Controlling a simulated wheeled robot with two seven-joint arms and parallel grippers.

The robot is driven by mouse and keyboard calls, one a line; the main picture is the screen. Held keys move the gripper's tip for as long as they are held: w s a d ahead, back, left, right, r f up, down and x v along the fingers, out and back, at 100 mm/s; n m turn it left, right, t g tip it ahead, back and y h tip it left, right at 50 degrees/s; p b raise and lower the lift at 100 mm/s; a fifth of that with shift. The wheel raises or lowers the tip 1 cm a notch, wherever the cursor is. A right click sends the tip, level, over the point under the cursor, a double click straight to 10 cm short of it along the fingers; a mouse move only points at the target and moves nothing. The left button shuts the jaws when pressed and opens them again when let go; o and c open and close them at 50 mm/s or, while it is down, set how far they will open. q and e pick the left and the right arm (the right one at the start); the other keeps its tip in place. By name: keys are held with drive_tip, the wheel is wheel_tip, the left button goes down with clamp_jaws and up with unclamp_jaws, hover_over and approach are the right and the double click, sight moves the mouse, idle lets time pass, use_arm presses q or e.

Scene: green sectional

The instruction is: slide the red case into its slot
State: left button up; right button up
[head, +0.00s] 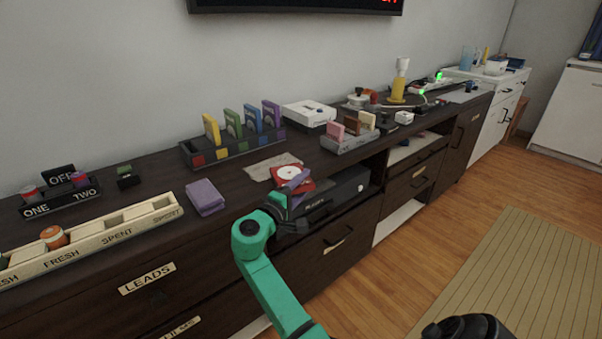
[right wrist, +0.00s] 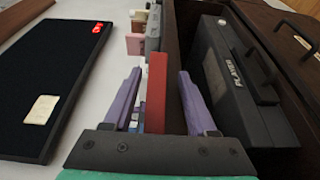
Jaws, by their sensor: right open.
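The red case (head: 278,171), with a white disc on its face, lies flat near the front edge of the dark counter, left of the black player. My right gripper (head: 298,184) reaches it from the front, with its purple fingers over its near side. In the right wrist view the red case (right wrist: 157,85) shows edge-on between the open fingers, closer to the left finger. I cannot tell whether a finger touches it. The slotted rack (head: 225,152) stands farther back, with yellow, green, blue and purple cases upright; its red-marked place (head: 197,160) at the left end is empty. My left gripper is out of view.
The black player (head: 347,188) sits in an open bay just right of my gripper. A grey rack (head: 347,144) with small cards stands right of the case rack.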

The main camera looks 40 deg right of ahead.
drive_tip(key=shift+a+r, duration=0.2)
drive_tip(key=shift+a, duration=0.15)
drive_tip(key=shift+s+a+r, duration=0.1)
drive_tip(key=shift+a, duration=0.05)
drive_tip(key=c, duration=0.5)
clamp_jaws()
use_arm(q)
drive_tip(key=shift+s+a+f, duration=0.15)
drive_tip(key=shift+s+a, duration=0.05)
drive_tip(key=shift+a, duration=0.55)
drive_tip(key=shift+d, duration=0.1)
